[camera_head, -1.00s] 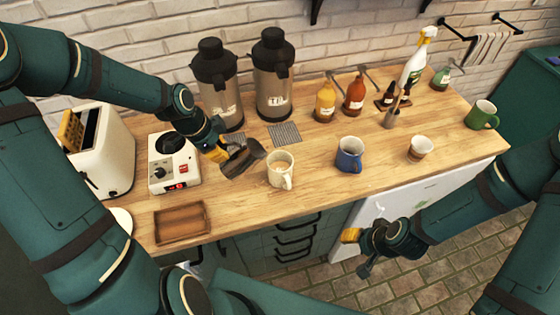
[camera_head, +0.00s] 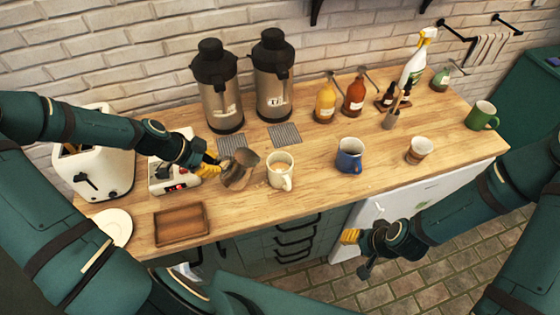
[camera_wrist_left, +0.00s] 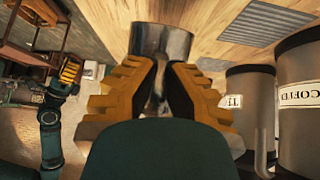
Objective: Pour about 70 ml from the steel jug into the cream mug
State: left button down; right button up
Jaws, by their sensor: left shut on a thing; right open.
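My left gripper (camera_head: 207,167) is shut on the steel jug (camera_head: 238,172), at the jug's handle side. The jug is held left of the cream mug (camera_head: 281,176), close to it, nearly upright with a slight lean. I cannot tell whether its base touches the counter. In the left wrist view the jug (camera_wrist_left: 161,42) shows between the fingers. The mug stands upright on the counter with its handle toward the front; a light brown surface shows inside it. My right gripper (camera_head: 362,250) is open and empty, in front of the counter.
A blue mug (camera_head: 349,158) and a small cup (camera_head: 419,151) stand to the right. Two dispensers (camera_head: 218,105) stand behind. A wooden tray (camera_head: 181,224) lies at the front left, near a white appliance with a red display (camera_head: 165,178). Counter between the two mugs is clear.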

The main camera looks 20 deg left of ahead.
pick_arm(q)
jog(key=shift+s+a+f+t+h+b, duration=0.15)
jog(key=shift+a+f+t+h+b, duration=0.15)
jog(key=shift+f+h, duration=0.25)
jog(key=shift+s+a+f+t+h+b, duration=0.15)
jog(key=shift+a+f+h+b, duration=0.2)
jog(key=shift+f, duration=0.35)
jog(key=shift+s+a+f+t+h+b, duration=0.15)
jog(key=shift+a+f+t+h+b, duration=0.15)
jog(key=shift+f+h, duration=0.3)
jog(key=shift+s+a+f+t+h+b, duration=0.15)
jog(key=shift+a+f+t+h+b, duration=0.15)
jog(key=shift+h, duration=0.4)
